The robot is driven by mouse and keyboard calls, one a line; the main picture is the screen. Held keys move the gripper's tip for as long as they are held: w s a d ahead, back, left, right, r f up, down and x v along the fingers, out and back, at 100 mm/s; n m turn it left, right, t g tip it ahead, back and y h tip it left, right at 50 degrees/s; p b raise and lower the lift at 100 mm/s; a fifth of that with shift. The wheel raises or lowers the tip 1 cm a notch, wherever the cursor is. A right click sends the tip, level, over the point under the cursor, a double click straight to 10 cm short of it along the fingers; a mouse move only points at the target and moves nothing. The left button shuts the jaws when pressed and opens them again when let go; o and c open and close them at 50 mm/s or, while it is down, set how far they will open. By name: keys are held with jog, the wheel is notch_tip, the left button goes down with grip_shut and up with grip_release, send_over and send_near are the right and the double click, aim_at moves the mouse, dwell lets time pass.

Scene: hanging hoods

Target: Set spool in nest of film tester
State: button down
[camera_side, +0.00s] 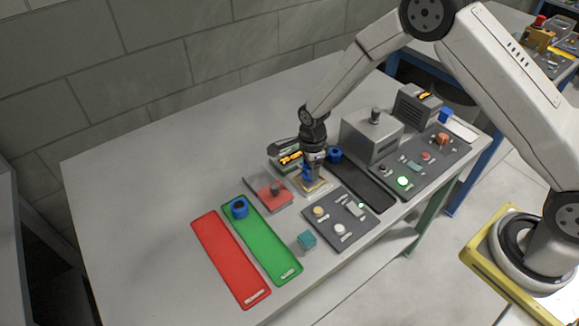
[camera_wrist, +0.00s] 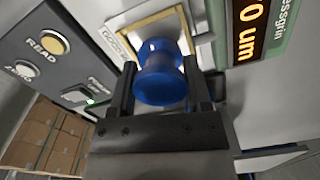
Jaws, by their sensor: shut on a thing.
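My gripper (camera_side: 313,162) points down at the film tester and is shut on a blue spool (camera_wrist: 162,85). In the wrist view, the spool lies between the two fingers of my gripper (camera_wrist: 160,70). Its far end overlaps the gold-framed nest (camera_wrist: 147,20). I cannot tell whether the spool touches the nest. The nest's pale plate also shows below my gripper in the side view (camera_side: 317,188). The tester's lit orange display (camera_wrist: 249,30) is beside the nest, reading partly "0 um". My gripper hides part of the tester in the side view.
A button panel (camera_side: 340,214) stands in front of the tester. A red-topped fixture (camera_side: 262,190) is to its left. Another blue spool (camera_side: 239,207) is on the green tray (camera_side: 263,243), beside a red tray (camera_side: 230,258). A dark tray (camera_side: 366,187) lies right, with a blue spool (camera_side: 335,155). A teal cube (camera_side: 306,240) sits in front.

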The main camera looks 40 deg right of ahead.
jog(key=shift+f, duration=0.85)
dwell(0.9)
grip_release()
jog(key=shift+r, duration=3.45)
